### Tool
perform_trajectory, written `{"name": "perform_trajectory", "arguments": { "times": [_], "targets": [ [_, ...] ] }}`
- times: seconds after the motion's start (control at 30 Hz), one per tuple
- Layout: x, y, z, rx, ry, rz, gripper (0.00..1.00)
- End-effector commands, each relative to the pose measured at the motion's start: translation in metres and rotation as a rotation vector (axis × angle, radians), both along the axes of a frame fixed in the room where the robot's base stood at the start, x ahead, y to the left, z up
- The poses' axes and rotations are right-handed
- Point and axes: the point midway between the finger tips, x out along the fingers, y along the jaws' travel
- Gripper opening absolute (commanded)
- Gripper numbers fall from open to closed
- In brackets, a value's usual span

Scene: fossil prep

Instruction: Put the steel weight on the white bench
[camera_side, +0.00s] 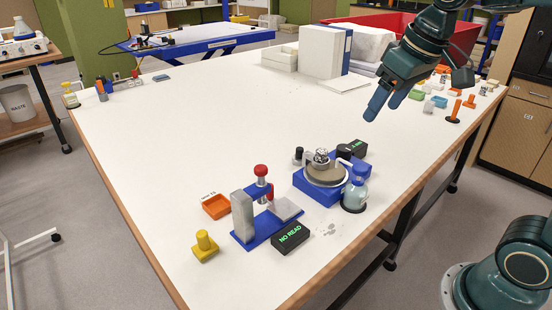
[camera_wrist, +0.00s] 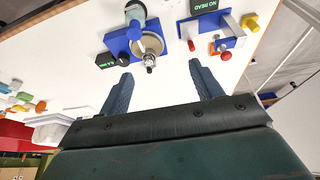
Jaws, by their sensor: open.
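A small shiny metal piece (camera_side: 321,155), which looks like the steel weight, sits on the round tan-grey disc (camera_side: 325,173) of a blue-based device (camera_side: 318,189). It also shows in the wrist view (camera_wrist: 150,61), between my fingers in the picture. The white bench (camera_side: 180,130) is the broad white tabletop under everything. My gripper (camera_side: 381,111) is open and empty, high above the bench, up and to the right of the metal piece in the side view. Its two fingers stand apart in the wrist view (camera_wrist: 161,68).
The bench's left and middle are clear.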

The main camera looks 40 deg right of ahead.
Motion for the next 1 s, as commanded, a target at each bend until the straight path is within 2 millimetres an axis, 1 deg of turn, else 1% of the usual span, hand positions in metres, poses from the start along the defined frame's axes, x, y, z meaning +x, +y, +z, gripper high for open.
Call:
{"name": "perform_trajectory", "arguments": {
  "times": [0.03, 0.1, 0.3, 0.4, 0.5, 0.7, 1.0],
  "targets": [
    [-0.014, 0.003, -0.001, 0.0, -0.017, 0.005, 0.65],
    [-0.031, 0.005, -0.006, 0.0, -0.033, 0.009, 0.65],
    [-0.075, 0.011, -0.024, 0.002, -0.083, 0.023, 0.65],
    [-0.093, 0.014, -0.034, 0.003, -0.104, 0.027, 0.65],
    [-0.106, 0.015, -0.043, 0.004, -0.119, 0.031, 0.65],
    [-0.117, 0.016, -0.051, 0.006, -0.133, 0.034, 0.65],
    [-0.117, 0.016, -0.051, 0.005, -0.133, 0.035, 0.65]
  ]
}}
